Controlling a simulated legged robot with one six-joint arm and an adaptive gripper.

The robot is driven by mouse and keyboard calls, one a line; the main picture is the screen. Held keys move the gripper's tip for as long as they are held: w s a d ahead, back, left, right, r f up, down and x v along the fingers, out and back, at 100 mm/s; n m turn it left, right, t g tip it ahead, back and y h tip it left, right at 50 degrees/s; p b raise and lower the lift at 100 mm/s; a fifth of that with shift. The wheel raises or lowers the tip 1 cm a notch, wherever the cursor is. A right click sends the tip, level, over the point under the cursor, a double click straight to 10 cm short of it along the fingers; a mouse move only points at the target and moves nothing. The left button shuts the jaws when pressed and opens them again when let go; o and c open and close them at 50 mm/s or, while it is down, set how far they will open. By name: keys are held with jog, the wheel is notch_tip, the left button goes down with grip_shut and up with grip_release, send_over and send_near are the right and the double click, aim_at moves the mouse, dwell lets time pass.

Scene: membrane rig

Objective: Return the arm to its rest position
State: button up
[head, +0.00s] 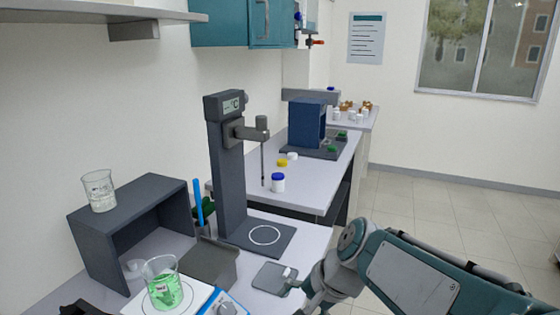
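My arm (420,275) reaches in from the lower right, teal and grey, and bends down at a joint beside the front bench. Its grey wrist end (325,285) is low over the bench's right edge, next to a small grey pad (270,277) with a small pale piece at its right side. The fingers of my gripper cannot be made out clearly, so I cannot tell whether they are open or hold anything.
A stand with a °C display (228,165) rises behind the pad. A beaker of green liquid (164,287) stands on a white plate at lower left. An empty beaker (99,190) stands on a dark open box (140,215). Open floor (440,205) lies right.

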jog(key=s+d+n+t+h, duration=0.3)
jog(key=s+d+n+h, duration=0.2)
jog(key=s+d, duration=0.7)
jog(key=shift+r+n, duration=0.3)
jog(key=shift+n, duration=0.4)
jog(key=shift+d, duration=0.1)
jog(key=shift+c, duration=0.3)
